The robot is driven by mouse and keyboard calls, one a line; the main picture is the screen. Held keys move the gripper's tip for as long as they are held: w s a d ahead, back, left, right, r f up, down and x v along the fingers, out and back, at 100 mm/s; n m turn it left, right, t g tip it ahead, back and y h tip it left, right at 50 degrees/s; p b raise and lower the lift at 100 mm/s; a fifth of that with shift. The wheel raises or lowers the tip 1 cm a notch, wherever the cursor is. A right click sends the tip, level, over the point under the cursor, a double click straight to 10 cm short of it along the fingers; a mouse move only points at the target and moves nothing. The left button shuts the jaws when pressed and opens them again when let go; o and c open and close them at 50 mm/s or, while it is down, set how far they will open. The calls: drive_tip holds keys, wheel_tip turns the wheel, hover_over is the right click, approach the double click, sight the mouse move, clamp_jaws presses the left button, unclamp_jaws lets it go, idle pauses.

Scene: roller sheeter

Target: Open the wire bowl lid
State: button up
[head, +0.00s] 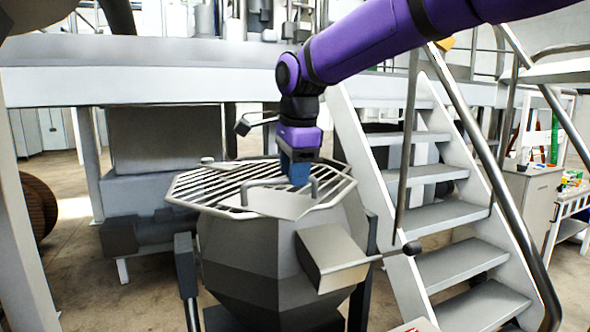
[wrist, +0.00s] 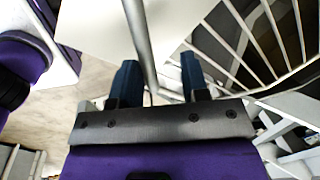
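The wire bowl lid (head: 190,190) is a round grid of metal bars lying flat across the top of the grey faceted bowl (head: 255,255) in the head view. A pale plate (head: 285,206) on its near side carries a bent bar handle (head: 262,183). My gripper (head: 297,182) points down over the right part of the handle. In the wrist view the two blue fingers of my gripper (wrist: 160,65) are apart. The handle bar (wrist: 140,35) runs into the space between them, with a gap at the right finger. The lid's wire bars (wrist: 235,45) show at the right.
A box with a lever (head: 330,257) sticks out from the bowl's front right. Metal stairs (head: 440,215) with handrails rise close on the right. A raised white platform beam (head: 150,70) crosses behind the bowl. Open floor shows at the left.

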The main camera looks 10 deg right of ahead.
drive_tip(key=shift+r, duration=0.15)
wheel_tip(320, 180, up, 12)
drive_tip(key=s, duration=0.2)
drive_tip(key=shift+s+d, duration=0.15)
drive_tip(key=shift+s, duration=0.05)
idle(1.3)
